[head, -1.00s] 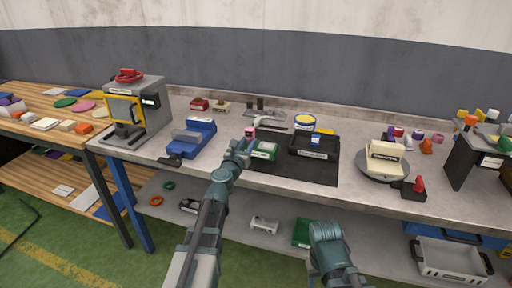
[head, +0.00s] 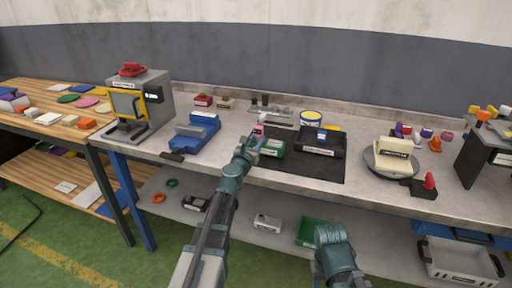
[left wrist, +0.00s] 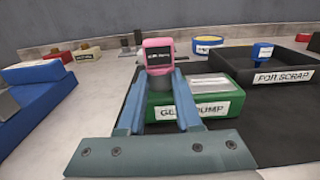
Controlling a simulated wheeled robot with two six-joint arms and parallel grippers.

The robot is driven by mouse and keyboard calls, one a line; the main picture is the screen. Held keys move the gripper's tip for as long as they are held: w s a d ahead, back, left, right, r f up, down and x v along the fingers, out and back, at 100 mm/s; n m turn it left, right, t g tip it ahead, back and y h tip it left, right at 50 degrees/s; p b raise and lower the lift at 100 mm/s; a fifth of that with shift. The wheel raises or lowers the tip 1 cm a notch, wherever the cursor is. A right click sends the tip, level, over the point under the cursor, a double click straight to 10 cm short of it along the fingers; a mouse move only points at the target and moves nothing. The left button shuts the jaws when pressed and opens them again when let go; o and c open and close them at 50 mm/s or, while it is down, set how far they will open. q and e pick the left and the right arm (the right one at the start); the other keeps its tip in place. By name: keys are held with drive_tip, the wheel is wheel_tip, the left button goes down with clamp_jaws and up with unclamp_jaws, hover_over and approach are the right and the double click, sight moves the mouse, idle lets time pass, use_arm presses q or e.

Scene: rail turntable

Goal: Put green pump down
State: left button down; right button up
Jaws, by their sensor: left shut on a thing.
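The green pump (head: 272,148), a green block with a white label, is on or just above the black mat (head: 300,169); I cannot tell whether it touches. In the left wrist view the pump (left wrist: 224,100) shows its label and a pale grey top plate. My left gripper (head: 252,142) is at its left end. In the left wrist view the gripper's blue fingers (left wrist: 160,103) are closed around a grey post under a pink, dark-faced head (left wrist: 158,55). The fingers hide where the post meets the pump. My right gripper is not seen; only part of that arm shows.
The black FOR SCRAP tray (head: 318,153) stands right beside the pump, with a blue-topped thing in it. A blue fixture (head: 195,132) stands to the left. A yellow-topped tin (head: 311,117) is behind. A round turntable (head: 372,170) is at right. Bare mat lies in front.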

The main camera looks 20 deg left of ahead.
use_arm(q)
drive_tip(key=shift+f, duration=0.45)
drive_tip(key=shift+r, duration=0.15)
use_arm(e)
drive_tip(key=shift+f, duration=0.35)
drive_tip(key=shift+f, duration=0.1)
use_arm(q)
drive_tip(key=c, duration=1)
unclamp_jaws()
drive_tip(key=shift+f, duration=0.2)
drive_tip(key=shift+c, duration=0.2)
drive_tip(key=o, duration=0.4)
drive_tip(key=shift+o, duration=0.2)
drive_tip(key=shift+r, duration=0.1)
